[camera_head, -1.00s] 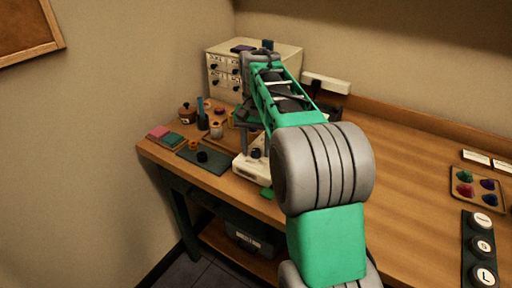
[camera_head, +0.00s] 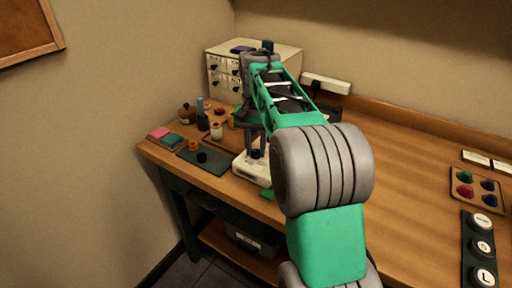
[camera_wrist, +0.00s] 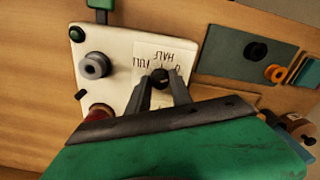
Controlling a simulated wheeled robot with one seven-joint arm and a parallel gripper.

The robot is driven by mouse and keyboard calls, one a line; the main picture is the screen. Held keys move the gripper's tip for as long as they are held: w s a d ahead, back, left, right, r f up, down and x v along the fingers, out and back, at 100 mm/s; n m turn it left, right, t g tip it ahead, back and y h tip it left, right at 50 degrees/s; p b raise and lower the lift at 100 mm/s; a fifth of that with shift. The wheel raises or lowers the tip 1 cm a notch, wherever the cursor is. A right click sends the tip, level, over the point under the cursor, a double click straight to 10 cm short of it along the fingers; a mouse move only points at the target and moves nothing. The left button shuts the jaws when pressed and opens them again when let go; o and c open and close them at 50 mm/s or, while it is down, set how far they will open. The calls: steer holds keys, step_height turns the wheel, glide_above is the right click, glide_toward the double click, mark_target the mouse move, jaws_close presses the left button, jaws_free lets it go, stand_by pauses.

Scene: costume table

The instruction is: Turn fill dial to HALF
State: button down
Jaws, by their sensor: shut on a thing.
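The fill dial (camera_wrist: 160,80) is a small black knob on a white panel of the pale machine (camera_wrist: 112,48). My gripper (camera_wrist: 160,76) reaches down over it in the wrist view, with one finger on each side, closed on the knob. The printed words HALF and FULL show beside the knob; another mark to the right is partly hidden by the finger. I cannot make out clearly which mark the dial points to. In the head view the machine's white base (camera_head: 246,168) shows below my arm, which hides much of the rest.
A grey knob (camera_wrist: 95,65), a green button (camera_wrist: 77,34) and a red round part (camera_wrist: 100,111) are close by on the machine. A dark green mat (camera_head: 205,158) lies to its left in the head view. The table's middle right is clear.

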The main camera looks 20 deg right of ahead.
steer(key=shift+r, duration=0.1)
steer(key=n+p, duration=0.2)
steer(key=n, duration=0.1)
steer(key=shift+r, duration=0.1)
steer(key=n+p, duration=0.1)
steer(key=n, duration=0.1)
steer(key=shift+n+p, duration=0.3)
steer(key=shift+p, duration=0.1)
steer(key=n+p, duration=0.2)
steer(key=n, duration=0.4)
steer(key=shift+p, duration=0.3)
steer(key=c, duration=1.1)
jaws_free()
steer(key=shift+c, duration=0.2)
